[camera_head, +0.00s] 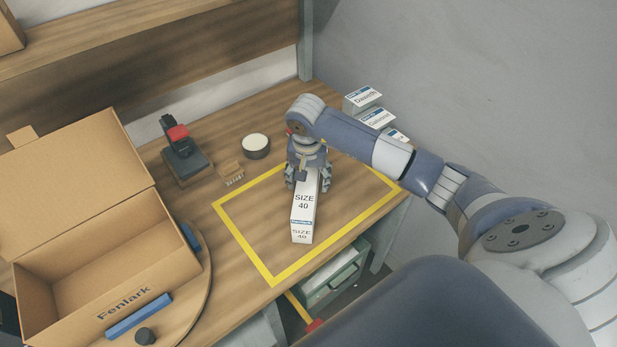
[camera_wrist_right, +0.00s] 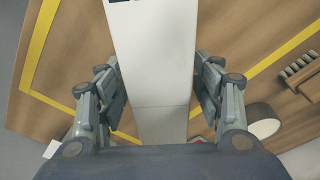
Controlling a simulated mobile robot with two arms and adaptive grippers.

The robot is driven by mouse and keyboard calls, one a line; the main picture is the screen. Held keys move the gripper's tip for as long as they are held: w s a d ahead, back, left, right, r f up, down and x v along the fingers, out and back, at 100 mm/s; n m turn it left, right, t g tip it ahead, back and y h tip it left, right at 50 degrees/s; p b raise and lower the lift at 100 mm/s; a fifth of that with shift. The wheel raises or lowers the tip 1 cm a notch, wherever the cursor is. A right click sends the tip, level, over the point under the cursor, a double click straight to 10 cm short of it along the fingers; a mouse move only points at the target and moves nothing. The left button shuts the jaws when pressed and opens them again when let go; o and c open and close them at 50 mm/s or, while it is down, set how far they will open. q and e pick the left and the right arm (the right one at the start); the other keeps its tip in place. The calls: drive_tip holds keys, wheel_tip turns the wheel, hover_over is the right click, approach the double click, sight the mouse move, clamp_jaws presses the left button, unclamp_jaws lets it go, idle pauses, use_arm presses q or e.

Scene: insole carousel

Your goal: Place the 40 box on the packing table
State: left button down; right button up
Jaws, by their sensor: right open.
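The 40 box (camera_head: 304,208) is a long white carton marked "SIZE 40". It rests on the wooden packing table (camera_head: 228,136), inside the yellow taped outline (camera_head: 241,243). My right gripper (camera_head: 308,181) is over the far end of the box, with one finger on each side. In the right wrist view the box (camera_wrist_right: 155,60) runs between the open fingers of the right gripper (camera_wrist_right: 158,100), with gaps on both sides. The box's far end is partly hidden by the gripper in the head view. My left gripper is not in view.
An open cardboard box marked "Fenlark" (camera_head: 120,303) stands at the left on a round wooden board. Small labelled boxes (camera_head: 363,98) stand at the back right.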

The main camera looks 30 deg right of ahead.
drive_tip(key=r+b, duration=0.1)
drive_tip(key=r, duration=0.2)
drive_tip(key=r+b, duration=0.1)
drive_tip(key=r, duration=0.3)
drive_tip(key=s+a+r+b, duration=0.1)
drive_tip(key=r, duration=0.2)
drive_tip(key=shift+r, duration=0.35)
drive_tip(key=shift+s+a+r+b, duration=0.1)
drive_tip(key=shift+r+b, duration=0.1)
drive_tip(key=shift+r, duration=0.15)
drive_tip(key=shift+s+r+b, duration=0.1)
drive_tip(key=shift+r+b, duration=0.05)
drive_tip(key=shift+r, duration=0.2)
